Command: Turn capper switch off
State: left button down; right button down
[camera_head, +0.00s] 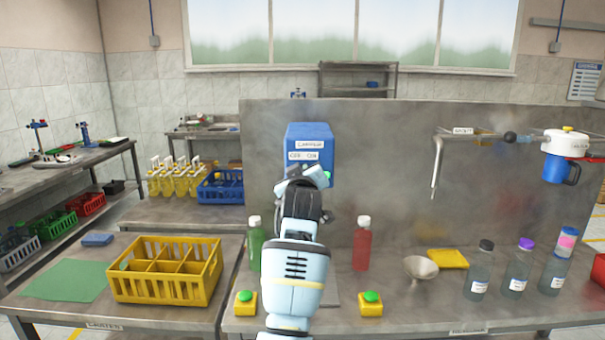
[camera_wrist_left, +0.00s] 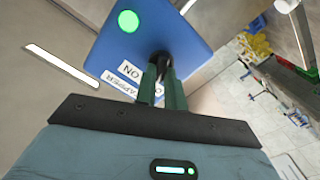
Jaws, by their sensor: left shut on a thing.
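The blue capper box (camera_head: 310,138) stands against the grey back panel, with labels reading CAPPER, OFF and ON. A green light (camera_wrist_left: 128,21) glows on its face in the left wrist view. The dark switch knob (camera_wrist_left: 160,56) sits on the same face, beside the ON label (camera_wrist_left: 131,69). My left gripper (camera_wrist_left: 162,78) is shut on the knob, its green fingers on either side. In the head view my left gripper (camera_head: 312,180) covers the lower part of the box and hides the knob. Which label the knob points at cannot be told. My right gripper is not in view.
A green bottle (camera_head: 256,245) and a red bottle (camera_head: 362,245) stand either side of my arm. Yellow button boxes with green tops (camera_head: 245,303) (camera_head: 371,303) sit in front. A yellow crate (camera_head: 165,285) is left; a funnel (camera_head: 420,268) and several clear bottles are right.

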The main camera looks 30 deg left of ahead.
pick_arm(q)
jog(key=shift+n, duration=0.3)
jog(key=c, duration=1.5)
grip_release()
jog(key=v, duration=0.8)
jog(key=shift+w, duration=0.1)
